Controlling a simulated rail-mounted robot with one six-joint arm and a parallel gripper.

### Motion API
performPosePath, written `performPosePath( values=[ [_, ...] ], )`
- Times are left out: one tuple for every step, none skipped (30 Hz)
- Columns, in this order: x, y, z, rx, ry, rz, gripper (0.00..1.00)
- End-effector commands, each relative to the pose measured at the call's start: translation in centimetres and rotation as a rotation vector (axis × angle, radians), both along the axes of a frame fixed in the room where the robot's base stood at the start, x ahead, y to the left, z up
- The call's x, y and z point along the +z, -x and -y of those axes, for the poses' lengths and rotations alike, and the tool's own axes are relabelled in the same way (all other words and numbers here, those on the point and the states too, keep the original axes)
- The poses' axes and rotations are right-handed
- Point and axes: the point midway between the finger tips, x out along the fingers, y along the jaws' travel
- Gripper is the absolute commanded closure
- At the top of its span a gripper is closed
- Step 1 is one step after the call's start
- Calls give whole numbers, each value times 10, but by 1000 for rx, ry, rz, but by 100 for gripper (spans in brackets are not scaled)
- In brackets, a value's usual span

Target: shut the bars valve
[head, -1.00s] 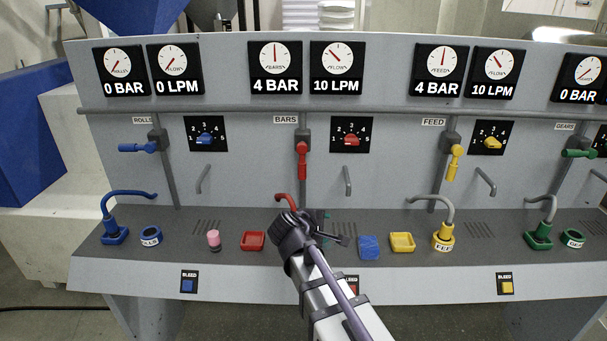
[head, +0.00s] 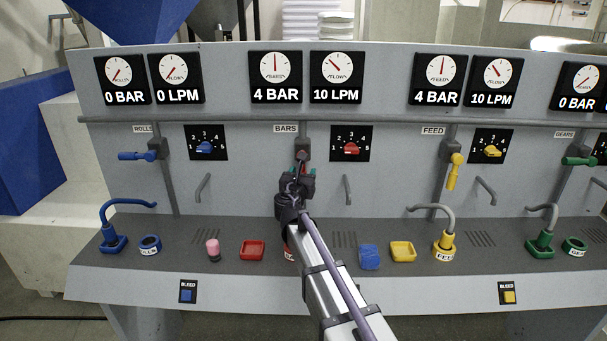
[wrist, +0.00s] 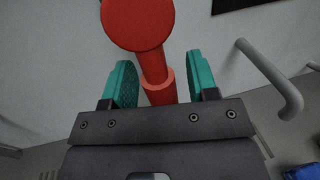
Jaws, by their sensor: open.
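The red bars valve handle (wrist: 155,70) shows in the wrist view, with its round red end at the top and its shaft reaching down between my two teal fingers. My gripper (wrist: 162,85) is open, with one finger on each side of the handle and gaps visible on both sides. In the head view my gripper (head: 298,172) covers most of the handle below the valve body (head: 302,150), under the BARS label (head: 286,128). The bars pressure gauge (head: 275,76) reads 4 BAR and the bars flow gauge (head: 337,76) reads 10 LPM.
A red selector dial (head: 351,146) is right of the valve. A grey bracket (wrist: 275,80) stands to the right in the wrist view. The rolls valve handle (head: 136,156) lies sideways and the feed handle (head: 454,172) hangs down. A red tray (head: 252,250) sits on the ledge.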

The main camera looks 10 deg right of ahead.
Motion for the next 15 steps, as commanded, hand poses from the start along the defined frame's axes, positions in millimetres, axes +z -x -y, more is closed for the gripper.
performPosePath(
  values=[
    [0,-6,2,0,0,0,46],
    [0,-8,3,0,0,0,46],
    [0,-9,4,0,0,0,46],
    [0,-10,4,0,0,0,46],
    [0,-10,5,0,-1,0,46],
    [0,-9,5,0,-1,0,46],
    [0,-9,5,0,-1,0,46],
    [0,-9,5,0,-1,0,46],
    [0,-9,5,0,-1,0,46],
    [0,-9,5,0,-1,0,46],
    [0,-9,5,0,-1,0,49],
    [0,-9,5,0,-1,0,53],
    [0,-9,5,0,-1,0,56],
    [0,-9,5,0,-1,0,59],
    [0,-9,5,0,-1,0,63]
  ],
)
